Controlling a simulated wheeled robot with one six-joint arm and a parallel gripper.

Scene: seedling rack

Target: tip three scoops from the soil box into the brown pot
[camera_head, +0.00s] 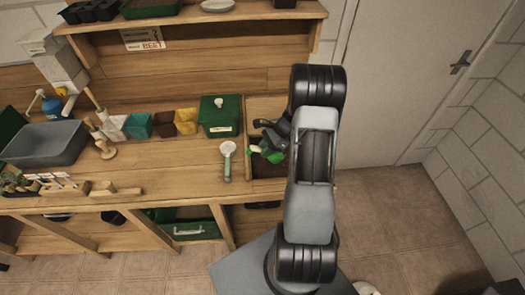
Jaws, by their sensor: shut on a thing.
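My gripper (274,136) is over the right end of the bench, shut on a green scoop (271,156). The scoop is over or in the wooden soil box (266,186), where dark soil shows around it. My arm hides the right side of this box. I cannot tell whether the scoop touches the soil or how full it is. A small brown container (163,124), which looks like the brown pot, stands to the left in a row of coloured items. My gripper is well apart from it.
A lidded green box (220,117) stands between the row and the soil box. A round-headed tool (228,160) lies in front of it. The middle front of the bench is clear.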

